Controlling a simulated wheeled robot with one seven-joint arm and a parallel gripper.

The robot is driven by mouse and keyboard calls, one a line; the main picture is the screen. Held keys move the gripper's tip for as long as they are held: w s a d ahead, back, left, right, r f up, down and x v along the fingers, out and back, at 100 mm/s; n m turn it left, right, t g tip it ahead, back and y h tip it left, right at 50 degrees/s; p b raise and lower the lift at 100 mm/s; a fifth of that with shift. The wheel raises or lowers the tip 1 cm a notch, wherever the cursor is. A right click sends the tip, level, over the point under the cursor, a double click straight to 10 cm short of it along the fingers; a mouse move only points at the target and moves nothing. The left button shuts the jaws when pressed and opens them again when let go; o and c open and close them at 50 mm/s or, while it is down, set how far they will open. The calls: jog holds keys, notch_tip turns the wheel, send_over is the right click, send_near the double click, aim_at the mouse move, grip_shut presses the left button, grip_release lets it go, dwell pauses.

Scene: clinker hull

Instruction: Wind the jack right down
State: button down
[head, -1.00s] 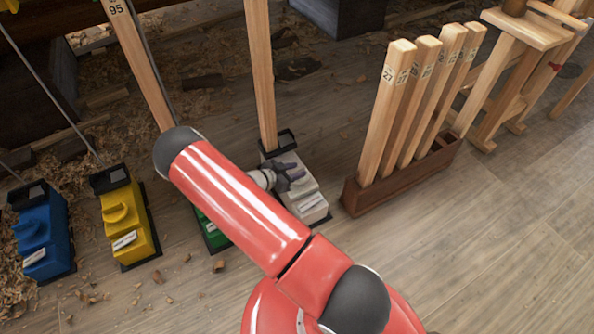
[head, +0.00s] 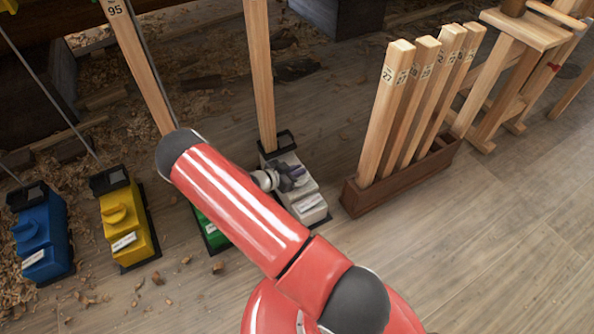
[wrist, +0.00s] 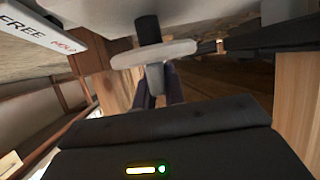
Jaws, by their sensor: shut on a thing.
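The white-grey jack (head: 305,192) stands on the floor, with a wooden post (head: 261,85) upright at its far end. My gripper (head: 293,175) is at the jack's top from the left, partly hidden by my red arm. In the wrist view my gripper's dark fingers (wrist: 158,92) are shut on the jack's pale grey turning knob (wrist: 155,53). The fingers hide the grasped part of the knob. A label reading FREE and HOLD (wrist: 40,29) shows on the jack at the upper left.
A green jack (head: 210,232) is mostly behind my arm. Yellow (head: 128,228) and blue (head: 43,240) jacks stand farther left. A brown rack (head: 400,185) of numbered wooden posts stands close on the right. Shavings litter the left floor; the front right floor is clear.

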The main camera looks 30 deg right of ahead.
jog(key=n+t+y, duration=0.1)
jog(key=n+t, duration=0.1)
jog(key=n+t+y+b, duration=0.1)
jog(key=n+t, duration=0.2)
jog(key=shift+s+d+f+y, duration=0.1)
jog(key=shift+s+y, duration=0.05)
jog(key=shift+y, duration=0.25)
jog(key=n+t+y, duration=0.4)
jog(key=n+y, duration=0.1)
jog(key=shift+n, duration=0.3)
jog(key=shift+t, duration=0.4)
jog(key=c, duration=1.5)
grip_release()
jog(key=v, duration=0.7)
jog(key=shift+s+a+r, duration=0.15)
jog(key=shift+a+r, duration=0.05)
jog(key=shift+r, duration=0.15)
